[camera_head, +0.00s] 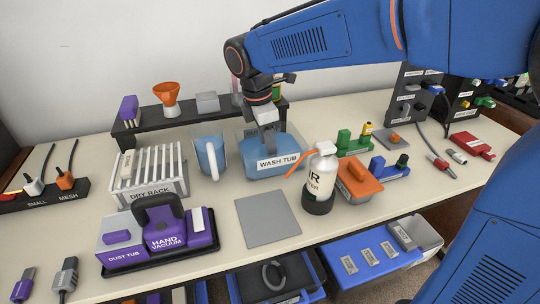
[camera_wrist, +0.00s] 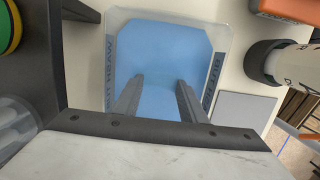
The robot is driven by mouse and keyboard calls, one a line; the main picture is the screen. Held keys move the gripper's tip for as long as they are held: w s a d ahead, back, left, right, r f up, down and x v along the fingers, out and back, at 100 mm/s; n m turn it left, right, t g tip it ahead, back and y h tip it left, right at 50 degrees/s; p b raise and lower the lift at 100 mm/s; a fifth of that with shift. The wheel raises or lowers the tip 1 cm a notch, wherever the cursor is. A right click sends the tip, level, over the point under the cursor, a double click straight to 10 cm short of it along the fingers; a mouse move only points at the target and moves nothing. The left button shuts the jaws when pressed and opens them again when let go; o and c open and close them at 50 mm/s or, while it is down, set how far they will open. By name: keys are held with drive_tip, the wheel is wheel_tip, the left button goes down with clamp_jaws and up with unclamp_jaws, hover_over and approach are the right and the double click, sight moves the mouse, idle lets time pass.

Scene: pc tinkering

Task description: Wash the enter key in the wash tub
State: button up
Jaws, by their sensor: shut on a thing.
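The wash tub (camera_head: 290,160) is a clear-walled, labelled tub filled with blue liquid, standing mid-table. It also fills the upper middle of the wrist view (camera_wrist: 223,40). My gripper (camera_head: 268,126) points down over the tub, its lower end at or just below the rim. In the wrist view both dark fingers (camera_wrist: 157,88) reach down against the blue, set apart with a gap. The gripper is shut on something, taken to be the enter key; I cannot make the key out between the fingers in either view. How deep the tips are is unclear.
The dry rack (camera_head: 150,187) and a blue-and-white pitcher (camera_head: 210,157) stand left of the tub. A white spray bottle (camera_head: 320,175) stands close on its right. A grey mat (camera_head: 268,220) lies bare in front. A dark shelf (camera_head: 160,126) stands behind. The purple hand vacuum (camera_head: 164,232) is front left.

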wheel_tip(320, 180, up, 10)
idle(1.6)
drive_tip(key=shift+r, duration=0.15)
idle(1.0)
wheel_tip(320, 180, up, 4)
drive_tip(key=shift+f, duration=0.1)
idle(0.5)
drive_tip(key=shift+a, duration=0.1)
idle(0.3)
